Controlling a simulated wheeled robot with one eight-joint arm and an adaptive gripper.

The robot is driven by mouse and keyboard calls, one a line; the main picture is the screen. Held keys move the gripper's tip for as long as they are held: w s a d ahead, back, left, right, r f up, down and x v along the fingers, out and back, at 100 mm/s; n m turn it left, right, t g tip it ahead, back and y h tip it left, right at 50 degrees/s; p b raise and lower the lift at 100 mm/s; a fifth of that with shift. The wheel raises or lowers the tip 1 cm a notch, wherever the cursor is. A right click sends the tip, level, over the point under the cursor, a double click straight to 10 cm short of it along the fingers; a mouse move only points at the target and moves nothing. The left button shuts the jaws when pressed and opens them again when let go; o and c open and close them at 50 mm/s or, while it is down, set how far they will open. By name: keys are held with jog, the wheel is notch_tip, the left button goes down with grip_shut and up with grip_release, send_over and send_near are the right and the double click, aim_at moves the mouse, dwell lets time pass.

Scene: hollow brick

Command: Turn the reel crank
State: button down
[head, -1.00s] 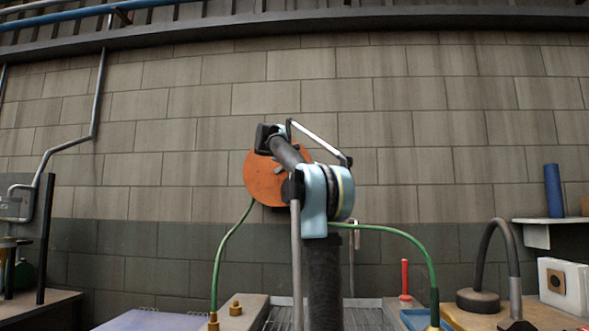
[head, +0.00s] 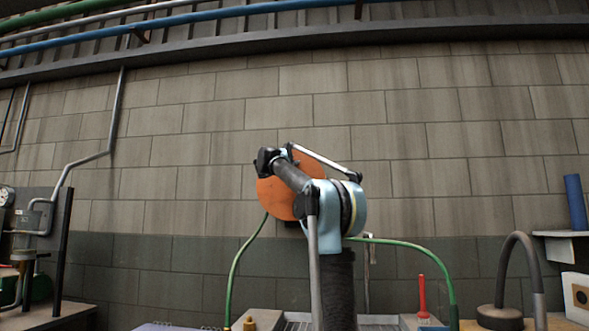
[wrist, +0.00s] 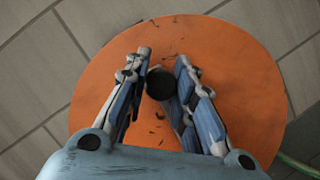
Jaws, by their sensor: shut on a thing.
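The reel's orange disc (head: 277,197) is at the wall in the head view, partly hidden by my arm. It fills much of the wrist view (wrist: 245,105), facing the camera, with dark scuffs on its face. A round black crank knob (wrist: 160,83) stands out from the disc, left of its middle. My gripper (wrist: 163,62) is over the disc with one finger on each side of the knob, shut on it. The right finger lies close against the knob; contact on the left is hard to make out. In the head view my arm hides the fingers and knob.
A green hose (head: 238,262) hangs below the reel, and another (head: 415,250) arcs to the right. A red-handled tool (head: 422,298), a dark curved pipe (head: 505,262) and a shelf with a blue cylinder (head: 576,202) are at right. The block wall (head: 440,160) is close behind the reel.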

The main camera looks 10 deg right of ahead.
jog(key=shift+w+a+f+n+t+y, duration=0.15)
jog(key=shift+w+a+n+t, duration=0.1)
jog(key=shift+a+n, duration=0.4)
jog(key=shift+w+a+n+t+y, duration=0.15)
jog(key=shift+a+n+t, duration=0.15)
jog(key=shift+n, duration=0.55)
jog(key=shift+a, duration=0.1)
jog(key=c, duration=1.3)
grip_release()
jog(key=shift+c, duration=0.2)
jog(key=v, duration=1.1)
jog(key=shift+s+a+f, duration=0.15)
jog(key=shift+s+a, duration=0.05)
jog(key=shift+s, duration=0.15)
